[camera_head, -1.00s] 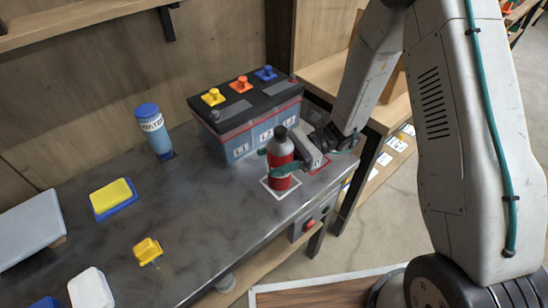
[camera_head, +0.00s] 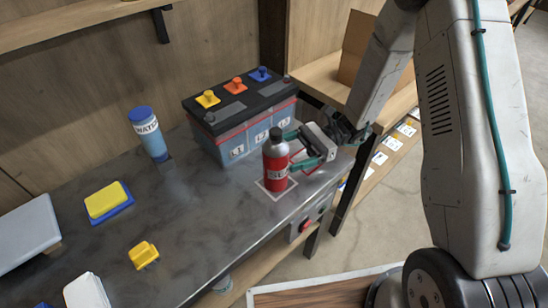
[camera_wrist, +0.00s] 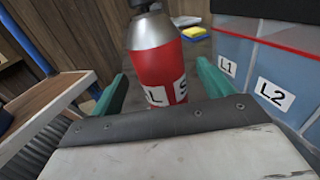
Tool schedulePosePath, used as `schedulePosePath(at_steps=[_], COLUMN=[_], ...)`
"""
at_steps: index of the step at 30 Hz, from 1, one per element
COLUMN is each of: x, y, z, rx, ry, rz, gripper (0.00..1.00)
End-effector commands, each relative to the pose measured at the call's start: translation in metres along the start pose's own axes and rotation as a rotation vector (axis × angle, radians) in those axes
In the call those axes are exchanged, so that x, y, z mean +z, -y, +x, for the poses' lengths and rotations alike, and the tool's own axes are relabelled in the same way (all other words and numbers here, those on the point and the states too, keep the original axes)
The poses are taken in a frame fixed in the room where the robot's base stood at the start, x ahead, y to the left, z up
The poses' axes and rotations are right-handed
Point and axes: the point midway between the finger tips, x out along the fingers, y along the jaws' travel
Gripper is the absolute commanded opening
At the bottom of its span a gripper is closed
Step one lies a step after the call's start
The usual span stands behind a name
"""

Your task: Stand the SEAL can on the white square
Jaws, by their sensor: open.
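The red SEAL can (camera_head: 276,164), with a grey shoulder and dark cap, stands upright on the white-outlined square (camera_head: 264,192) near the bench's front edge. In the wrist view the can (camera_wrist: 165,72) stands ahead of my gripper, with part of its label showing. My gripper (camera_head: 296,149) is just right of the can and open. In the wrist view its green fingers (camera_wrist: 160,88) are spread, one on each side of the can's lower part, with gaps visible. The can's base is hidden in the wrist view.
A battery box (camera_head: 240,118) with yellow, orange and blue knobs stands close behind the can. A blue WATER bottle (camera_head: 148,134), a yellow-and-blue sponge (camera_head: 106,201) and a yellow block (camera_head: 144,254) are to the left. The bench between is clear.

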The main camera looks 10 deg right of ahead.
Motion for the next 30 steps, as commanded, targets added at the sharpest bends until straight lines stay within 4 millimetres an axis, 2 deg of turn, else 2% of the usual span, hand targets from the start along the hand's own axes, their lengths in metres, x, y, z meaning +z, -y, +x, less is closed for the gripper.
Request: schedulePosePath(at_steps=[3,9,16,19,23,30], x=[0.000,0.000,0.001,0.007,0.035,0.104], y=[0.001,0.000,0.000,-0.002,-0.013,-0.062], z=[-0.026,-0.053,-0.060,-0.059,-0.054,-0.041], rx=[-0.005,-0.001,0.001,0.015,0.079,0.287], ry=[0.001,0.001,0.001,-0.016,-0.096,-0.362], rz=[-0.001,-0.001,0.000,-0.014,-0.080,-0.291], gripper=[0.80,0.80,0.80,0.80,0.80,0.80])
